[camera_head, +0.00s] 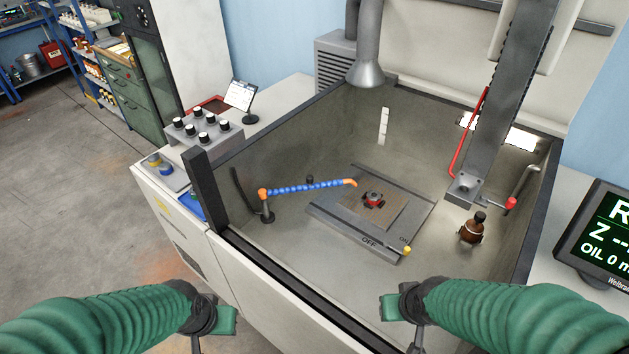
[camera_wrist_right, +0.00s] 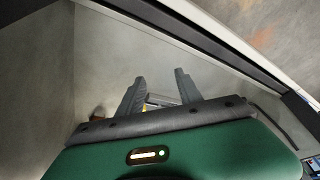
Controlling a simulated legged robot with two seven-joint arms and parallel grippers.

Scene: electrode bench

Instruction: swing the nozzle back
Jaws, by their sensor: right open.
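The nozzle (camera_head: 351,183) is the orange tip of a blue segmented hose (camera_head: 305,187) inside the tank. The hose runs from an orange joint on a dark post at the tank's left side. Its tip reaches over the plate (camera_head: 333,205), just behind and left of a small red and dark part (camera_head: 374,199). My right gripper (camera_head: 391,307) is at the tank's front edge, well in front of the hose and apart from it. In the wrist view its two fingers (camera_wrist_right: 158,92) stand apart with nothing between them. My left gripper (camera_head: 226,320) is outside the tank's front; its fingers are not clear.
A yellow-knobbed lever (camera_head: 406,251) sits at the plate's ON/OFF marks. The tank floor left of the plate is mostly clear.

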